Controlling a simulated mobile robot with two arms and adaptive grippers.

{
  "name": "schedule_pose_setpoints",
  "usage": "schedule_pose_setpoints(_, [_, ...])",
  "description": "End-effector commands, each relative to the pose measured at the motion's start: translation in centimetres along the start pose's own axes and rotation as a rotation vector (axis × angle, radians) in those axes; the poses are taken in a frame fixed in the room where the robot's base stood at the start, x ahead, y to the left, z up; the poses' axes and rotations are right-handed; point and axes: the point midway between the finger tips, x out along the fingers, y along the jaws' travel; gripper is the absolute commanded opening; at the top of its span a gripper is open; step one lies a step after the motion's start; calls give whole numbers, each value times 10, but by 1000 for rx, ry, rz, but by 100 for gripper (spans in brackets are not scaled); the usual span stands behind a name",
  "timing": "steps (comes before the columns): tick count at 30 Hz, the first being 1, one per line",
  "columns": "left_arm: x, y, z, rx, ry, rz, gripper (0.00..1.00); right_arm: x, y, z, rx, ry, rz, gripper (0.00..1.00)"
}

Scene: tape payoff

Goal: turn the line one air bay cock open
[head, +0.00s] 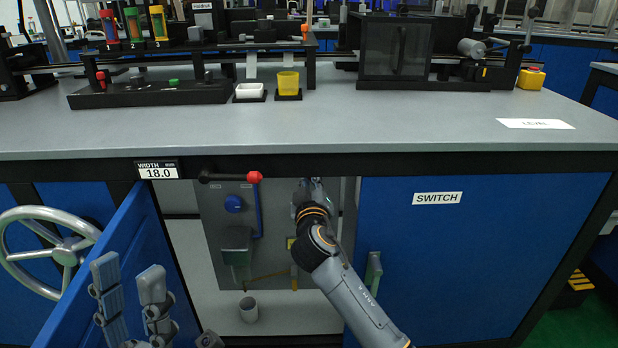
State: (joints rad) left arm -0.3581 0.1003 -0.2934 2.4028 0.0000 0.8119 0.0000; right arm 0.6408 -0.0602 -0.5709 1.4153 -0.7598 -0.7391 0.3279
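The bay under the bench is open and shows a grey panel (218,215) with a round blue knob (234,203), a blue pipe (258,212) and a grey-green box (237,240). I cannot tell which part is the line one air cock; it may be hidden behind my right arm. My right gripper (311,188) reaches into the bay at the panel's upper right. Its fingertips are small and partly hidden, so its grip and contact are unclear. My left gripper (130,290) is at the lower left by the open door, fingers apart, with nothing between them.
The blue door (135,245) stands open at left, near a handwheel (50,243). A red-tipped black lever (230,177) sits under the bench edge. A cup (248,309) stands on the bay floor. The SWITCH door (485,250) is closed. The bench front (330,125) is mostly clear.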

Motion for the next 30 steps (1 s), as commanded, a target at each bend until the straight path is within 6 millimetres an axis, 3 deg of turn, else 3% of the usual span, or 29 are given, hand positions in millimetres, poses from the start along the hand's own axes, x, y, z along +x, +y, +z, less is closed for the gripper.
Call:
schedule_pose_setpoints(15, [1, -1, 8, 3, -43, 0, 38, 0, 0, 0, -12, 1, -1, 0])
schedule_pose_setpoints(16, [1, -1, 8, 3, -43, 0, 38, 0, 0, 0, -12, 1, -1, 19])
schedule_pose_setpoints(19, [1, -1, 8, 3, -43, 0, 38, 0, 0, 0, -11, 1, -1, 38])
schedule_pose_setpoints(30, [1, 0, 8, 2, -44, 0, 38, -3, 0, 0, -10, 1, -1, 38])
